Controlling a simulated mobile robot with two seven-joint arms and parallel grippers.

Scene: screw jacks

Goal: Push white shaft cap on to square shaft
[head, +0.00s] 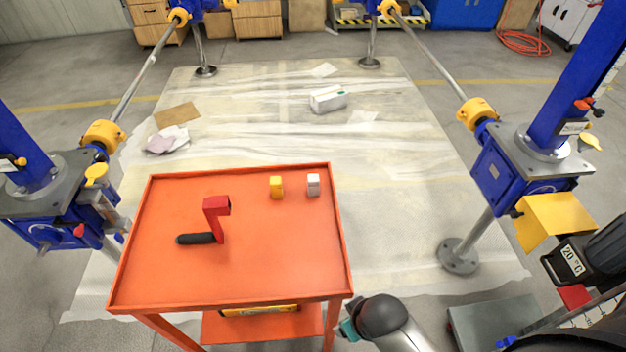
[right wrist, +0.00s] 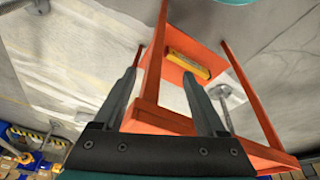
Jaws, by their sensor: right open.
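The white shaft cap (head: 313,185) stands upright near the far right corner of the orange cart top. My right gripper (right wrist: 160,73) is open and empty in the right wrist view, its two dark fingers wide apart. It is below and beside the cart, with the cart's legs and lower shelf beyond its fingers. In the head view, part of my right arm (head: 385,318) shows at the cart's near right corner, well away from the cap. I cannot make out the square shaft on the blue screw jacks (head: 510,180). My left gripper is not in view.
The orange cart (head: 240,282) also holds a yellow cap (head: 277,188) and a red crank (head: 216,207) with a black grip. Another blue jack (head: 45,195) stands left. A yellow plate (head: 552,215) juts out at right. The sheeted floor beyond the cart is mostly clear.

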